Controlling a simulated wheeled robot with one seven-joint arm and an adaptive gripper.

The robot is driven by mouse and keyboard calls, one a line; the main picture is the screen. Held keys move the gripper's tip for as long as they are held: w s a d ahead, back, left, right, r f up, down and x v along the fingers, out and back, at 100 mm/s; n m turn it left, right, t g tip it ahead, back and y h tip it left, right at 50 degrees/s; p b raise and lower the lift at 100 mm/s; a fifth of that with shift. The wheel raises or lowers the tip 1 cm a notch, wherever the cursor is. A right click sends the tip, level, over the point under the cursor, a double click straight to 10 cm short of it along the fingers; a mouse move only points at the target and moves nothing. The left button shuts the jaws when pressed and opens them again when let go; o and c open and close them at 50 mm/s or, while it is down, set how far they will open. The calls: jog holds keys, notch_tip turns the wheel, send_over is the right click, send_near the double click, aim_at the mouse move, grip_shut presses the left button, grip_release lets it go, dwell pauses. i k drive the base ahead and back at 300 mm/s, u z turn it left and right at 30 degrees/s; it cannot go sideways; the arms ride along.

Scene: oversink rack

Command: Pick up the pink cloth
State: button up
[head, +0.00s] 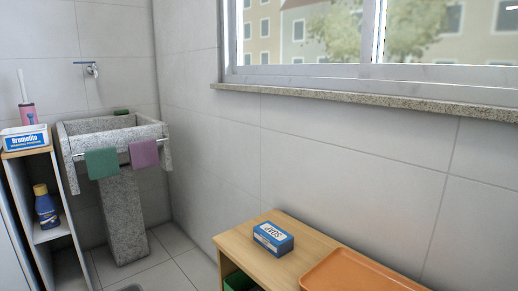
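The pink cloth (144,153) hangs folded over a metal rail along the front of the grey stone sink (118,211), towards its right end. A green cloth (102,163) hangs on the same rail to its left, with a gap between them. My gripper is not in view.
A shelf unit (63,178) with a white-and-blue box (25,141) and a dark blue bottle (46,207) stands left of the sink. A wooden cabinet (254,251) with a blue box (273,238) and an orange tray (350,274) is at front right. Tiled floor (169,237) shows between.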

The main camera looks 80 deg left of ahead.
aim_at(144, 154)
jog(key=u, duration=0.8)
jog(key=k, duration=0.85)
jog(key=u, duration=2.6)
jog(key=k, duration=0.4)
jog(key=z, duration=0.45)
jog(key=i, duration=1.05)
jog(key=u, duration=0.25)
